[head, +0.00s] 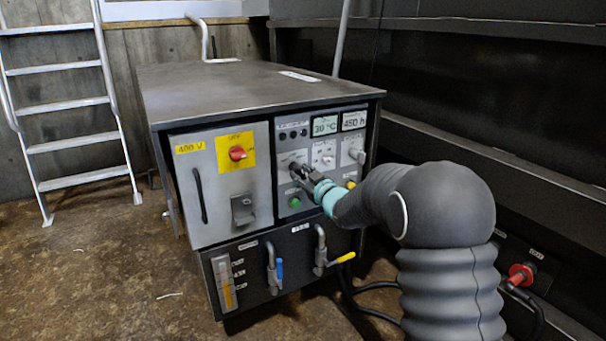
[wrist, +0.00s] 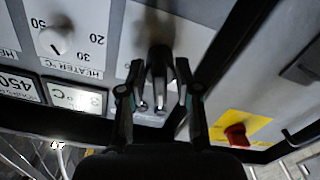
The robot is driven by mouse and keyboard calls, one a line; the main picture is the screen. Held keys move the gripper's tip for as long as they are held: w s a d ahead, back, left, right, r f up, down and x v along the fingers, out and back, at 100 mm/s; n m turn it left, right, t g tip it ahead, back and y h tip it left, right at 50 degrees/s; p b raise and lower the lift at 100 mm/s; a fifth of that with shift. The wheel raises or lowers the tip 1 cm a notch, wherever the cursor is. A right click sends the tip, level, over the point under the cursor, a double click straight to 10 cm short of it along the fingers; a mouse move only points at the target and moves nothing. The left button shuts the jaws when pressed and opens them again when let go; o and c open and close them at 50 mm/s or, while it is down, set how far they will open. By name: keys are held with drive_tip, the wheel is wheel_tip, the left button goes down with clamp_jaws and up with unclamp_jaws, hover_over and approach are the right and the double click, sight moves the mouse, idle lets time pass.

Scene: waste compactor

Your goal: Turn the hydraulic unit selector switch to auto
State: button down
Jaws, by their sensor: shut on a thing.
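The hydraulic unit (head: 260,85) is a grey metal cabinet with a control panel on its front. My gripper (head: 297,170) is at the left column of that panel, below a row of small dark lamps. In the wrist view, which is upside down, my gripper (wrist: 158,85) has its fingers on both sides of the dark grey selector switch knob (wrist: 158,52) and is shut on it. The fingers partly cover the knob in the head view. Its position marks cannot be read.
A heater dial (wrist: 56,40) is beside the switch. A red rotary switch on a yellow plate (head: 237,153) is to the left, and a green button (head: 294,202) is just below my gripper. Valves with blue and yellow handles (head: 345,257) are lower down. A ladder (head: 70,108) stands at left.

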drive_tip(key=m+p, duration=0.1)
drive_tip(key=m, duration=0.5)
drive_tip(key=shift+r+m+p, duration=0.2)
drive_tip(key=shift+m+p, duration=0.1)
drive_tip(key=shift+p, duration=0.1)
drive_tip(key=m+p, duration=0.2)
drive_tip(key=m, duration=0.4)
drive_tip(key=shift+m, duration=0.3)
drive_tip(key=c, duration=1.2)
unclamp_jaws()
drive_tip(key=shift+w+d, duration=0.1)
drive_tip(key=shift+f, duration=0.1)
drive_tip(key=shift+s, duration=0.3)
drive_tip(key=v, duration=1.1)
drive_tip(key=shift+s+d, duration=0.15)
drive_tip(key=shift+d, duration=0.1)
